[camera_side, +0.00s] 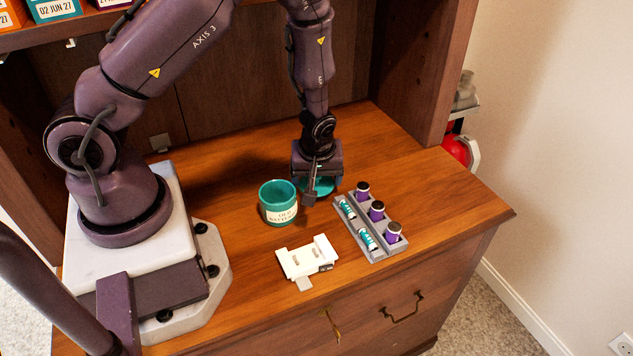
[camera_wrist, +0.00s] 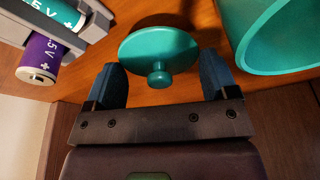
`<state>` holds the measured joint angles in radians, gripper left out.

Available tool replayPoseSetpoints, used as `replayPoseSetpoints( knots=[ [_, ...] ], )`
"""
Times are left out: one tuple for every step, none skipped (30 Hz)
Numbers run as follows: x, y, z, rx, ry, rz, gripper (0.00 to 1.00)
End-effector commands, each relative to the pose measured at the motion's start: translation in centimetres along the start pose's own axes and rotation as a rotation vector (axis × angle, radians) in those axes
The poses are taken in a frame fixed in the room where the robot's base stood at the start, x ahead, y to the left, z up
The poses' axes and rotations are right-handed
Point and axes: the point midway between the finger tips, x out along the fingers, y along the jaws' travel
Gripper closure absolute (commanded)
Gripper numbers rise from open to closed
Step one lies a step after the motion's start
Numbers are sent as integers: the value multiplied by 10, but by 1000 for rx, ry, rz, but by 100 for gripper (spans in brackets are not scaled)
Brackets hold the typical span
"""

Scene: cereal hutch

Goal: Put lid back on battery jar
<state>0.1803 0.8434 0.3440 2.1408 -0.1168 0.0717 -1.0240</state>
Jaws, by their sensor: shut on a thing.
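The teal lid (camera_wrist: 158,50), a round disc with a small knob, is between the two fingers of my gripper (camera_wrist: 162,78) in the wrist view, knob toward the camera. My gripper (camera_side: 311,195) is shut on it. In the side view part of the lid (camera_side: 325,187) shows below my gripper, close to the tabletop; I cannot tell whether it touches the wood. The teal battery jar (camera_side: 279,207), with a cream label, stands upright and open just left of my gripper. Its rim and wall also show at the right of the wrist view (camera_wrist: 275,58). The lid is beside the jar, apart from it.
A grey tray (camera_side: 377,251) right of my gripper holds several purple and teal batteries. A white battery holder (camera_side: 297,262) lies in front of the jar. The hutch's side wall (camera_side: 415,75) rises behind on the right. The tabletop (camera_side: 455,205) is clear at far right.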

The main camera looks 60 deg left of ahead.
Motion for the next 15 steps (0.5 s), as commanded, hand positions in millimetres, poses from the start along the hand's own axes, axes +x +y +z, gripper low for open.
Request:
replayPoseSetpoints(
  knots=[
    [-8,1,-2,-1,0,5,44],
    [-13,1,-3,0,1,5,44],
    [-19,1,-5,-1,1,4,44],
    [-24,1,-6,-1,2,5,44],
    [-29,1,-8,0,1,5,44],
    [-36,1,-9,0,1,6,44],
    [-41,1,-11,0,1,5,44],
    [-46,1,-12,0,1,5,44],
    [-52,1,-14,0,1,5,44],
    [-56,1,-15,0,0,5,44],
    [-60,1,-16,1,0,5,44],
    [-66,1,-17,2,0,4,44],
    [-69,1,-18,4,1,4,44],
    [-72,3,-18,8,1,5,44],
    [-78,5,-18,13,1,7,44]
  ],
)
